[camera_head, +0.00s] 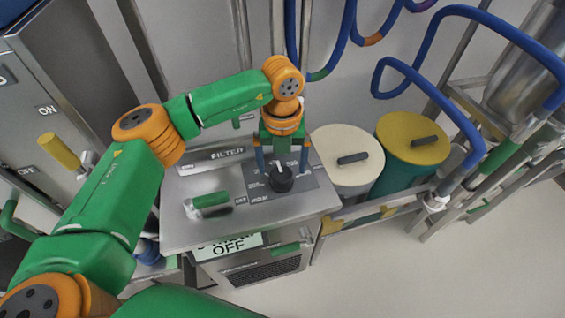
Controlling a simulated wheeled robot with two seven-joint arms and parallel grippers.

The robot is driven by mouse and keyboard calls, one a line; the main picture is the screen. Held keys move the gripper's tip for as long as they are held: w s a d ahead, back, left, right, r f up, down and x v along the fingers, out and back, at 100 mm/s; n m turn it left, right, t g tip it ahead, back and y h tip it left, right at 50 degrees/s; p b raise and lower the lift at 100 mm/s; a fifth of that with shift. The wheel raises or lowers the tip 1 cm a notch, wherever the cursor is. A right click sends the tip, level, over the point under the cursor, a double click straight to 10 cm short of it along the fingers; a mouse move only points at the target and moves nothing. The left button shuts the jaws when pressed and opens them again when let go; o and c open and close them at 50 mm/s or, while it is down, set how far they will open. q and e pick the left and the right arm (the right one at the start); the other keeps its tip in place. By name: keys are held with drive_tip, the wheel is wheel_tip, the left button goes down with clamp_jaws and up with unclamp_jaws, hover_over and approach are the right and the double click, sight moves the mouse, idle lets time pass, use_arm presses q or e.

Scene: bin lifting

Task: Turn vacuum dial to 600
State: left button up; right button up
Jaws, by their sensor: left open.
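The vacuum dial (281,180) is a black round knob with a white pointer, on a dark label plate on top of a grey metal cabinet (185,236). The label's numbers are too small to read. My left gripper (281,165) points down over the dial, with its blue-grey fingers spread to either side of it. The fingers are open; I cannot tell whether either one touches the dial. My right gripper is not in view.
A green handle (211,200) sits left of the dial on the cabinet top. A cream-lidded bin (345,172) and a yellow-lidded bin (413,138) stand to the right. Blue hoses (425,50) hang at upper right. The floor (440,265) at lower right is clear.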

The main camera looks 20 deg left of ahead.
sight(280, 173)
use_arm(q)
drive_tip(key=f, duration=0.3)
drive_tip(key=shift+s+f+p, duration=0.15)
drive_tip(key=shift+s+p, duration=0.15)
drive_tip(key=shift+w+a+f, duration=0.1)
drive_tip(key=shift+w+f, duration=0.2)
drive_tip(key=shift+s+r, duration=0.15)
drive_tip(key=c, duration=1.4)
drive_tip(key=shift+m+b, duration=1.3)
drive_tip(key=shift+m, duration=0.2)
drive_tip(key=m+b, duration=0.2)
drive_tip(key=m, duration=0.2)
drive_tip(key=shift+m, duration=0.3)
drive_tip(key=m+b, duration=0.1)
drive_tip(key=m, duration=0.2)
drive_tip(key=shift+a+m+b, duration=0.1)
drive_tip(key=shift+m+b, duration=0.2)
drive_tip(key=shift+b, duration=0.1)
drive_tip(key=shift+m+b, duration=0.45)
drive_tip(key=shift+m, duration=1.85)
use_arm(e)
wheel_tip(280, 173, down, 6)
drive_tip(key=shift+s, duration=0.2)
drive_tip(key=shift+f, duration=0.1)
